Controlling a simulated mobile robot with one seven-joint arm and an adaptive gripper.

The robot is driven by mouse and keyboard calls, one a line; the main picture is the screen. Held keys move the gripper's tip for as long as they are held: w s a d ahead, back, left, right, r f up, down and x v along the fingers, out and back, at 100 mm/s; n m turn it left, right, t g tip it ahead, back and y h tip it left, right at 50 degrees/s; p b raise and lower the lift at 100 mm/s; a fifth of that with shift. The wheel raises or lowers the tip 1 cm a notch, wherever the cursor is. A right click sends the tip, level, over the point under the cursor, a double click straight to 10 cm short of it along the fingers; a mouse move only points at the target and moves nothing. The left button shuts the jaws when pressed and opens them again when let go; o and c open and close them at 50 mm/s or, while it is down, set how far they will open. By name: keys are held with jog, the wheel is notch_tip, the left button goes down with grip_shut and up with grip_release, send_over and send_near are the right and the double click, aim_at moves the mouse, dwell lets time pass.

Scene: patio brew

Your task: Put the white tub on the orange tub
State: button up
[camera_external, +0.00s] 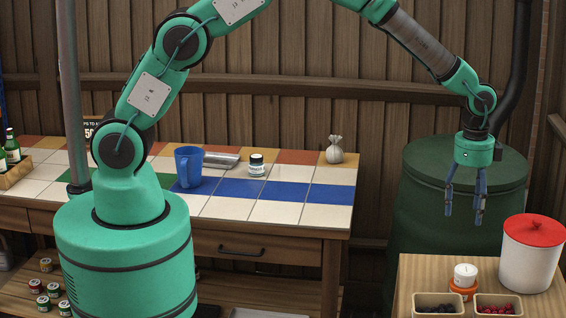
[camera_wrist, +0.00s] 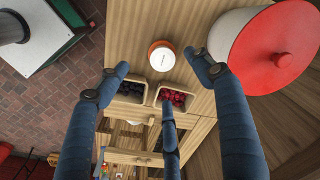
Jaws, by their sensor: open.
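The small white tub (camera_external: 465,271) sits on top of the orange tub (camera_external: 463,291) near the left part of the small wooden table. In the wrist view, the white tub's round top (camera_wrist: 162,57) covers most of the orange tub, whose orange edge (camera_wrist: 153,44) shows around it. My gripper (camera_external: 465,216) is open and empty, pointing down above the stack and clear of it. In the wrist view, the spread fingers of my gripper (camera_wrist: 157,72) show with the stack beyond their tips. The lower part of the orange tub is partly hidden by the berry trays in the outside view.
A large white canister with a red lid (camera_external: 531,258) stands right of the stack. Trays of dark berries (camera_external: 436,310) and red berries (camera_external: 497,312) lie in front. The tiled counter (camera_external: 330,195) holds a blue mug (camera_external: 188,167), a small jar (camera_external: 257,165) and a sack (camera_external: 335,150).

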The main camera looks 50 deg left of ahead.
jog(key=s+a+r+n+t, duration=0.1)
jog(key=s+a+r+n, duration=0.35)
jog(key=a+r, duration=0.9)
jog(key=s+a+r+n+t, duration=0.1)
jog(key=s+a+r+n, duration=0.3)
jog(key=a+r, duration=0.9)
jog(key=s+a+r+n+t, duration=0.1)
jog(key=s+a+r+n, duration=0.1)
jog(key=s+a, duration=0.4)
jog(key=s+a+r+n+t, duration=0.1)
jog(key=s+a, duration=0.5)
jog(key=s, duration=0.7)
jog(key=s+a+r+n+t, duration=0.1)
jog(key=s+a+r+n, duration=0.1)
jog(key=s+a+n, duration=0.2)
jog(key=s+a, duration=0.3)
jog(key=s, duration=0.3)
jog(key=shift+s+r, duration=0.25)
jog(key=shift+r, duration=0.1)
